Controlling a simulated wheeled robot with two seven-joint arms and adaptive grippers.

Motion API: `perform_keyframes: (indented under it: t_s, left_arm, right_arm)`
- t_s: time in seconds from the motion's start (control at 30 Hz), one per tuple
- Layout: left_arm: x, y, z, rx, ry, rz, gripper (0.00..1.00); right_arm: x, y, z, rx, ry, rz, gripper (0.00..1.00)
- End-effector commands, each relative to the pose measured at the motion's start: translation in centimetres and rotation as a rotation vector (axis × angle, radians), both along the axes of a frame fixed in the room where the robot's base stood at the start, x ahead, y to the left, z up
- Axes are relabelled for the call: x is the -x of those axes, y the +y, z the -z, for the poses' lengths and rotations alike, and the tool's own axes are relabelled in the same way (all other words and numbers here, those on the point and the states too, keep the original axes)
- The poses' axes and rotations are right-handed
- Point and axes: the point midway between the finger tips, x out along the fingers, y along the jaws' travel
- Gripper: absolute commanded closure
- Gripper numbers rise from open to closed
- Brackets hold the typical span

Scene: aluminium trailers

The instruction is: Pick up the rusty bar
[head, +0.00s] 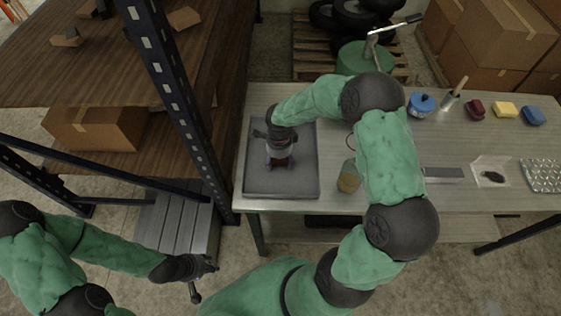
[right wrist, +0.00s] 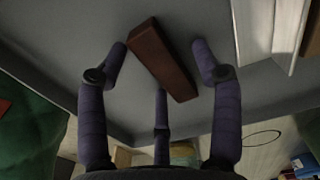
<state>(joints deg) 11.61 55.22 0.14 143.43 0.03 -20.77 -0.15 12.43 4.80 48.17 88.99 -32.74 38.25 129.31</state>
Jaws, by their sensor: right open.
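The rusty bar (right wrist: 160,60) is a reddish-brown rectangular block lying on the grey tray (head: 305,184) on the workbench. My right gripper (head: 280,160) is over the tray in the head view and largely hides the bar there. In the right wrist view its fingers (right wrist: 160,66) are spread, two on either side of the bar and one below it in the picture. They are open, with visible gaps to the bar. My left gripper (head: 206,276) is low at the left, away from the bench; its fingers are too small to judge.
A grey block (head: 443,174), a white tray (head: 503,165) and a patterned metal plate (head: 541,176) lie further right. A dark shelf post (head: 172,95) rises close to the tray's left.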

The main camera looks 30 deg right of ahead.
Motion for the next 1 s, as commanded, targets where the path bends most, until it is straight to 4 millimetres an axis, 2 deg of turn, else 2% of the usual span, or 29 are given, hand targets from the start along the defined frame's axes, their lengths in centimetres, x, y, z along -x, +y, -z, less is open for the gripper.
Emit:
perform_keyframes:
  t_s: [0.03,0.27,0.67,0.83,0.93,1.0]
  left_arm:
    - [0.0,0.0,0.0,0.0,0.0,0.0,0.6]
    - [0.0,0.0,0.0,0.0,0.0,0.0,0.6]
    - [0.0,0.0,-0.1,0.0,0.0,0.0,0.6]
    - [0.0,0.0,-0.3,0.0,0.0,0.0,0.6]
    - [0.0,0.0,-0.5,0.0,0.0,0.0,0.6]
    - [0.0,0.0,-0.6,0.0,0.0,0.0,0.6]
  right_arm:
    - [0.0,0.0,0.0,0.0,0.0,0.0,0.34]
    - [0.0,0.0,0.0,0.0,0.0,0.0,0.99]
    - [-0.1,0.0,-0.5,0.0,-0.002,0.0,1.0]
    - [-0.1,0.0,-1.9,0.0,-0.004,0.001,1.0]
    - [-0.2,-0.1,-3.5,0.001,-0.006,0.001,1.0]
    - [0.5,0.7,-4.6,0.001,-0.005,-0.002,1.0]
